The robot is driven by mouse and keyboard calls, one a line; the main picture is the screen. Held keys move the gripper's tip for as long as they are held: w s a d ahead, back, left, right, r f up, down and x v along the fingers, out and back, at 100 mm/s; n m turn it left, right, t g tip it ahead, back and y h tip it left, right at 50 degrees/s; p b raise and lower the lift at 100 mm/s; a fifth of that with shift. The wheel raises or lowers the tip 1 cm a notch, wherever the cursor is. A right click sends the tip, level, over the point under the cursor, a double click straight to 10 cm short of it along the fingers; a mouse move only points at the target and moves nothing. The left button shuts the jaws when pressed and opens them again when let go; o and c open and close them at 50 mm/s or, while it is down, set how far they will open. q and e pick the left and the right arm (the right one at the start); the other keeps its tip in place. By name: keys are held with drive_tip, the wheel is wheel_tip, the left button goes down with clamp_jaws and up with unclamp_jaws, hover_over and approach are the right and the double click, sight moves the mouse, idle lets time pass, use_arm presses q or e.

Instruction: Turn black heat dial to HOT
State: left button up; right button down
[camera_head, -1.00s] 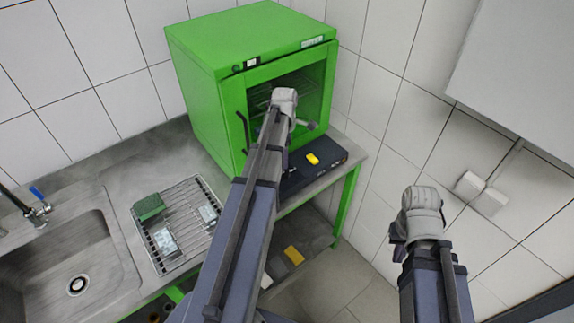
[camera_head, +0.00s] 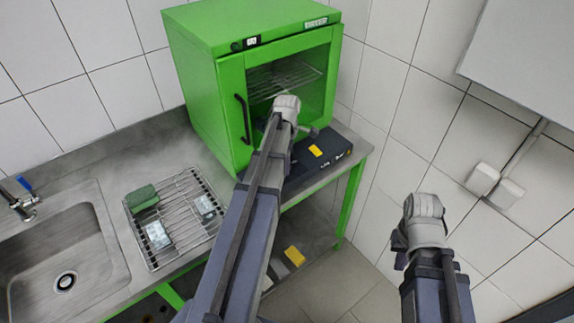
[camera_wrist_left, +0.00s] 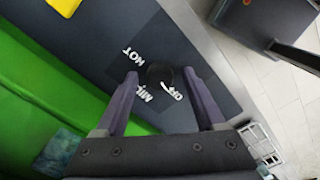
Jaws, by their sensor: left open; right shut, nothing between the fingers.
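The black heat dial (camera_wrist_left: 160,74) is a dark round knob on a dark panel in the left wrist view. White labels HOT, MID and OFF stand around it; a small white mark shows near OFF. The panel is the black box (camera_head: 335,153), in front of the green oven in the head view. My left gripper (camera_wrist_left: 160,84) is open, with one finger on each side of the dial; contact cannot be told. In the head view my left wrist (camera_head: 287,107) hides the dial. My right gripper (camera_head: 399,242) is shut and empty, away from the box, partly hidden by its wrist.
The green oven (camera_head: 205,80) stands behind the box. A yellow object (camera_head: 315,151) lies on the box. A wire rack (camera_head: 180,238) with a green sponge (camera_head: 142,198) and a sink (camera_head: 40,255) are at the left. Open floor is below right.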

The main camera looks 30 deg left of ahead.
use_arm(q)
clamp_jaws()
idle(0.6)
